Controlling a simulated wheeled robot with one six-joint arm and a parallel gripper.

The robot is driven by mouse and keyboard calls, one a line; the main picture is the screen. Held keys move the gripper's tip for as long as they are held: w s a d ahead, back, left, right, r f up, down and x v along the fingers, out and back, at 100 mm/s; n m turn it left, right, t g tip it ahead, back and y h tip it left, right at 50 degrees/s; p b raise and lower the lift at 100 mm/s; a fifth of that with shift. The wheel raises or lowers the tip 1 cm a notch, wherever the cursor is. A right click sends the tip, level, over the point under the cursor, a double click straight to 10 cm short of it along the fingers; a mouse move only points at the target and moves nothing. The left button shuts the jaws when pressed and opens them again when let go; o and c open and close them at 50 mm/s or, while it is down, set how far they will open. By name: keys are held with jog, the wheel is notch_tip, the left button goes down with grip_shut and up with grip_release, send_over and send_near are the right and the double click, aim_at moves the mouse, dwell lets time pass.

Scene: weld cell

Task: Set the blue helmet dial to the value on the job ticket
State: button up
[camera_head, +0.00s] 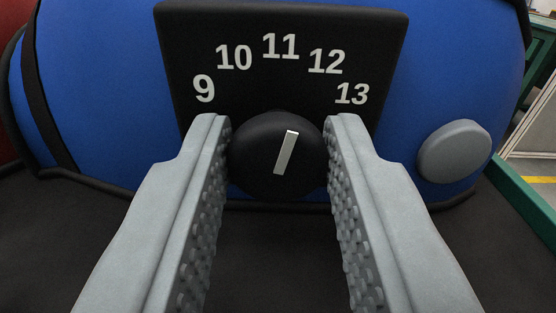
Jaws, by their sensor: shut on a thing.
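The blue helmet (110,95) fills the upper part of the view. A black plate (190,40) on it carries the white numbers 9, 10, 11, 12 and 13 in an arc. Below the numbers is the round black dial knob (250,165) with a white pointer bar (286,152). The bar leans right of vertical, its upper end aimed between 11 and 12, nearer 12. My gripper (278,150) is shut on the knob, one ridged finger on each side. The job ticket is not in view.
A round grey knob (454,151) sits on the helmet right of the plate. The helmet rests on a dark surface (280,260). A green edge (520,190) runs along the right, with a yellow-marked floor beyond. A red thing (14,20) shows at the upper left.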

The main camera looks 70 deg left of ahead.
jog(key=shift+n, duration=1.3)
jog(key=o, duration=1)
jog(key=v, duration=1.7)
jog(key=shift+s+d, duration=0.1)
jog(key=shift+d, duration=0.1)
jog(key=shift+r, duration=0.15)
